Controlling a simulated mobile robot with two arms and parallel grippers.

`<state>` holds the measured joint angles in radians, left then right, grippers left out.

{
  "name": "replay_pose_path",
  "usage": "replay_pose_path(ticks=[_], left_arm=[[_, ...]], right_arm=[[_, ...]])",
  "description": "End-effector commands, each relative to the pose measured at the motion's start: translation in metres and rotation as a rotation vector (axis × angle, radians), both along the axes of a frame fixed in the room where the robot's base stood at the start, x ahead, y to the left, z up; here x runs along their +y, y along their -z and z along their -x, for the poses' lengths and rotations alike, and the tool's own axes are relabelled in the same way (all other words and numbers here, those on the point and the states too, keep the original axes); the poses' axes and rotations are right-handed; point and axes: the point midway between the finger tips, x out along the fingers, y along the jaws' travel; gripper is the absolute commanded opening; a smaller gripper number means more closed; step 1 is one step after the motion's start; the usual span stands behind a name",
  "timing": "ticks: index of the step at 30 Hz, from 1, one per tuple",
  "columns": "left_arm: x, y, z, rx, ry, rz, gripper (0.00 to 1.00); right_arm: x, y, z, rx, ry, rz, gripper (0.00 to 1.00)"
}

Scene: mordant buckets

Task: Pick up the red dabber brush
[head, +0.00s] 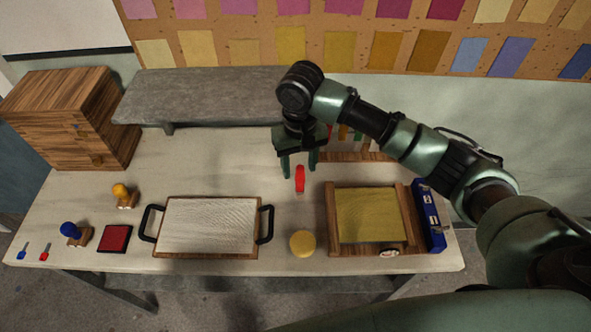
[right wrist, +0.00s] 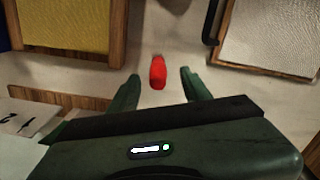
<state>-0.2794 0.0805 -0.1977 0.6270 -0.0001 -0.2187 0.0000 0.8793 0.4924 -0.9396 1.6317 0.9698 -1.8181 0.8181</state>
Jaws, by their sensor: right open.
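The red dabber brush (head: 300,179) shows as a small red upright shape on the table, between the white framed panel and the yellow framed panel. It also shows in the right wrist view (right wrist: 157,72). My right gripper (head: 299,168) points down above it. In the right wrist view its fingers (right wrist: 160,77) are open, with the brush in the gap between the tips, apart from both. Whether the tips are level with the brush is hard to tell. My left gripper is not in view.
A white panel with black handles (head: 208,226), a yellow round piece (head: 302,243) and a yellow wooden-framed panel (head: 332,215) stand near the front. A rack of coloured handles (head: 357,134) is behind my gripper. Stamps and a red pad (head: 115,238) lie left.

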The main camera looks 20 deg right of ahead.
Motion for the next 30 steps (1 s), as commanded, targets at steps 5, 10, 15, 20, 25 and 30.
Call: replay_pose_path(ticks=[5,10,15,20,25,30], left_arm=[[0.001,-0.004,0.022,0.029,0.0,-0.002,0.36],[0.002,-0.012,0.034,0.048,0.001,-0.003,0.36],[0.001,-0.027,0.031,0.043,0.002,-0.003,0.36],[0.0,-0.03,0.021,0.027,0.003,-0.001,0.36],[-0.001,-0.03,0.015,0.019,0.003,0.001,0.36],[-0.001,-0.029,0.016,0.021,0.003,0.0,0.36]], right_arm=[[-0.001,0.014,0.001,0.005,0.001,0.001,0.48],[-0.002,0.032,0.001,0.004,0.002,0.002,0.48],[-0.004,0.058,0.002,0.004,0.001,0.002,0.48],[-0.003,0.075,0.001,0.001,0.001,0.0,0.48],[-0.004,0.078,0.001,0.0,0.0,0.0,0.48],[-0.003,0.078,0.001,0.0,0.0,0.0,0.2]])
